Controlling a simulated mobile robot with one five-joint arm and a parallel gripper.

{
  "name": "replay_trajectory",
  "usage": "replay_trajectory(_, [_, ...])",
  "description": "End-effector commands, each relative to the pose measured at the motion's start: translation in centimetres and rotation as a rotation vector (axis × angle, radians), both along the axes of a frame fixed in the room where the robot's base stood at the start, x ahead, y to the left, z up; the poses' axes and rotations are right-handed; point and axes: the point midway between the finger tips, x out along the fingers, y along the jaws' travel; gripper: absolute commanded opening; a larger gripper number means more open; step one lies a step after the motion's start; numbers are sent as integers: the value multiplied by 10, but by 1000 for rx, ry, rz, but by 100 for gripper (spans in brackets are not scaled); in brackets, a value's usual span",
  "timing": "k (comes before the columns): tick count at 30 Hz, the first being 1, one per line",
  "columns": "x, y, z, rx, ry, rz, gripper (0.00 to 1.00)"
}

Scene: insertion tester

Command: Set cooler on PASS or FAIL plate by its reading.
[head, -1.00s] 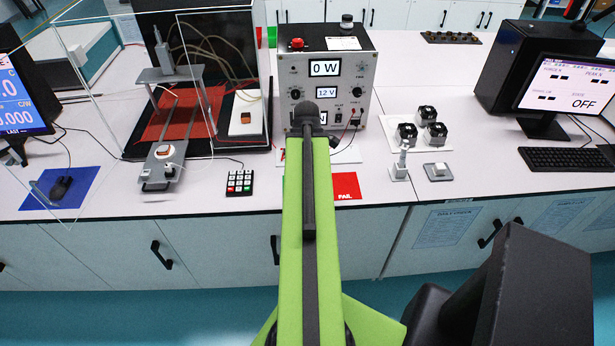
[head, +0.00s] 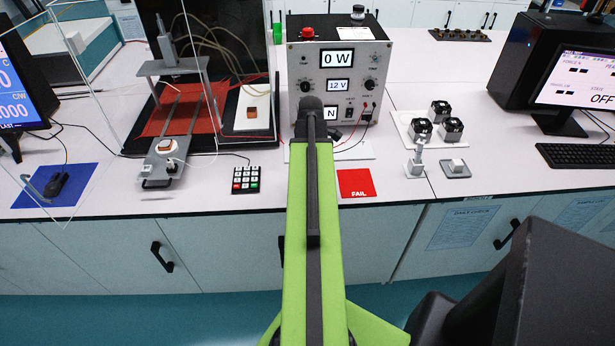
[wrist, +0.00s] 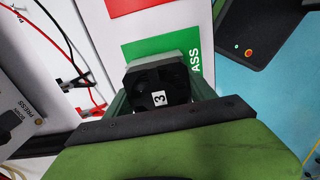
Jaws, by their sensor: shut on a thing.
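In the wrist view my gripper (wrist: 158,100) is shut on a dark cooler (wrist: 142,80) with a white tag reading 3. The cooler is over the green PASS plate (wrist: 205,38) and covers part of it. I cannot tell whether it touches the plate. The red FAIL plate (head: 356,188) lies on the bench right of my arm in the head view; a red patch also shows at the top of the wrist view (wrist: 122,6). In the head view my arm hides the gripper, held cooler and PASS plate.
A power unit (head: 375,65) reading 0 W and 12 V stands behind my arm. A white tray (head: 410,118) with three coolers is right of it. A keypad (head: 246,180) and clamp rig (head: 165,165) are left. The right monitor (head: 575,82) shows OFF; the left one (head: 20,85) is cut off.

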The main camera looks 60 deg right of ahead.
Motion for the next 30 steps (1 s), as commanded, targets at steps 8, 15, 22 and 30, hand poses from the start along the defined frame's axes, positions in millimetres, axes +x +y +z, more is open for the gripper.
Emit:
replay_trajectory(8, [3, 2, -19, 0, 0, 6, 8])
replay_trajectory(15, [3, 3, -22, 0, 0, 7, 69])
replay_trajectory(22, [3, 2, -22, 0, 0, 6, 85])
replay_trajectory(30, [2, 2, -18, 0, 0, 5, 85])
